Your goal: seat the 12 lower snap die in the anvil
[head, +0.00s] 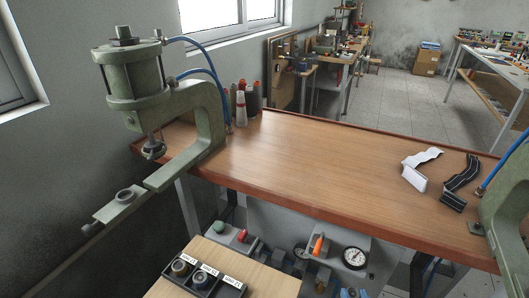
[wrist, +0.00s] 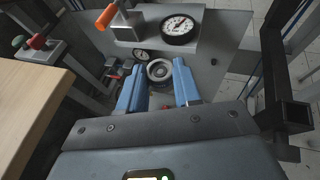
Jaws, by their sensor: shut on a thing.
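My gripper (wrist: 158,66) has two blue fingers in the wrist view, closed on a round grey metal die (wrist: 159,72) with a ringed, hollow-looking face. I take it as the 12 lower snap die; no marking on it is readable. I cannot make out my gripper in the head view. The anvil (head: 126,195) is a round seat on the lower arm of the green press at left. Its upper side looks bare and open. The press's ram (head: 153,149) hangs above and to the right of it, with a gap below.
A black labelled tray (head: 205,283) on a small wooden top holds two dies; its right compartment looks empty. A second press (head: 508,215) stands right. Gauges (wrist: 179,28) sit below the bench.

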